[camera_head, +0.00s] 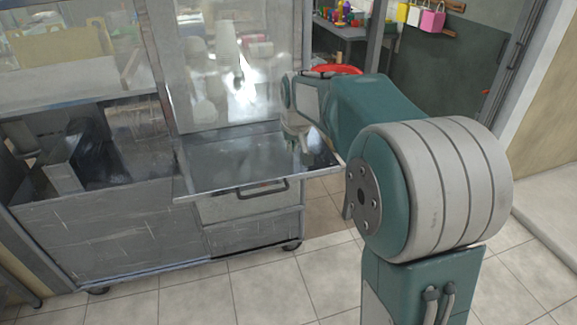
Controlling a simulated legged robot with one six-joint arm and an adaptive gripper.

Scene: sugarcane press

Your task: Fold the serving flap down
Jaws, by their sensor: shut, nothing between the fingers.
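The serving flap (232,160) is a grey metal panel at the middle of the cart. It stands out roughly level from the cart's front, its front edge toward me. A dark bar handle (263,189) shows just at that front edge. My gripper (311,153) is shut and empty, at the right end of the flap. It points down and overlaps the flap's right part in the picture. I cannot tell whether it touches the flap. Its fingertips are small and partly unclear.
The metal cart (110,230) stands on casters on a tiled floor (250,295). A glossy panel (215,75) rises behind the flap. A red round object (337,69) shows behind my arm. A table with colourful items (345,28) is at the back. Floor in front is clear.

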